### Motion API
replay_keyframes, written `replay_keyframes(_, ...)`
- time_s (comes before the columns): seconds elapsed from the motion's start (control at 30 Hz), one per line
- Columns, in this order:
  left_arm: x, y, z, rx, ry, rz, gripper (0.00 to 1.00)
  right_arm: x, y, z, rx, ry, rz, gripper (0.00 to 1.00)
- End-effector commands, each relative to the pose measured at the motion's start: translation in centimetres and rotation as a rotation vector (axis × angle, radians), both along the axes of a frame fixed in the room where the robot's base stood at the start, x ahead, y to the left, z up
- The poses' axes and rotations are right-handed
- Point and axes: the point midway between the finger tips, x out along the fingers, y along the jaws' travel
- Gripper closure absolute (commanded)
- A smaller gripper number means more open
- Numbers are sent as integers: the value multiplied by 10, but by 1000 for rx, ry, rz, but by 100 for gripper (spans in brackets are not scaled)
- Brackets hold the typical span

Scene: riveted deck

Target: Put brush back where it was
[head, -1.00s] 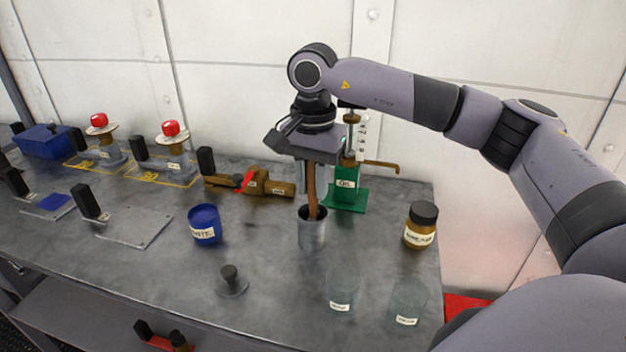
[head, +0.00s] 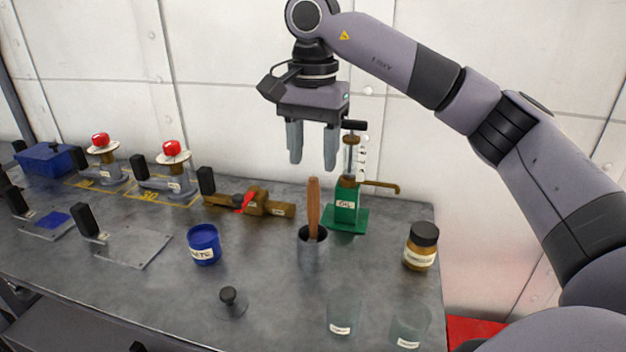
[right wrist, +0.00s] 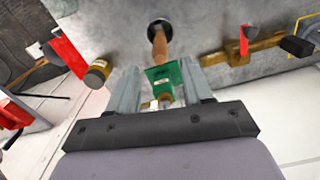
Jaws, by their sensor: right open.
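The brush stands in a grey metal cup (head: 312,252) on the bench, with its brown wooden handle (head: 313,205) pointing up and its lower end hidden inside the cup. In the right wrist view the handle (right wrist: 159,44) points from the cup (right wrist: 158,25) toward the camera. My right gripper (head: 313,160) is open and empty, above the handle and apart from it. Its two fingers also show in the right wrist view (right wrist: 160,88) with a gap between them. My left gripper is not in view.
A green oil pump (head: 346,205) stands just behind the cup. A blue pot (head: 204,245), a brown jar (head: 421,246), a black-knobbed lid (head: 230,300) and two clear glasses (head: 343,312) stand around it. A brass valve (head: 255,203) lies behind left. The wall is close behind.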

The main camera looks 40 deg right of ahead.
Motion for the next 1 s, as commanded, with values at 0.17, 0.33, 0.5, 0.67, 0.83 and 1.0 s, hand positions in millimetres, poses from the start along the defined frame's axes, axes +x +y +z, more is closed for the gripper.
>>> replay_keyframes(0.17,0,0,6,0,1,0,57,0,0,20,-1,-1,-1,50)
replay_keyframes(0.33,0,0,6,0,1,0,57,0,0,23,0,1,0,50)
replay_keyframes(0.5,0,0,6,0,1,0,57,0,0,23,0,1,0,50)
replay_keyframes(0.67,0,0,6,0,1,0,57,0,0,23,1,1,0,50)
replay_keyframes(0.83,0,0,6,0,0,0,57,0,0,23,1,1,0,50)
replay_keyframes(1.0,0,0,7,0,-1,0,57,0,0,23,1,1,0,50)
